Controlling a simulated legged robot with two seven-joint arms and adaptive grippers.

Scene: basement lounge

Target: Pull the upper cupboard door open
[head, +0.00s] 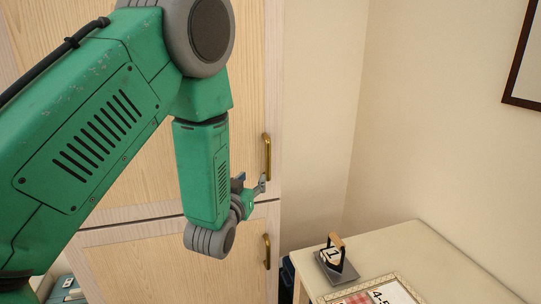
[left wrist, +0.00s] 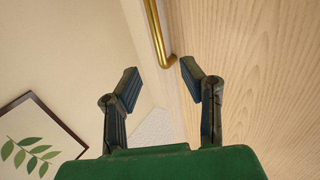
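The upper cupboard door (head: 245,110) is light wood and looks shut, flush with its frame. Its vertical brass handle (head: 266,157) is near the door's right edge. My left gripper (head: 252,185) is near the handle's lower end, partly hidden by my own forearm. In the left wrist view my left gripper (left wrist: 159,82) is open with nothing between its fingers. The brass handle (left wrist: 160,38) shows there just beyond the fingertips, its bent end roughly in line with the gap. I see no contact with it. My right gripper is not in view.
The lower cupboard door (head: 180,260) with its own brass handle (head: 267,251) is below.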

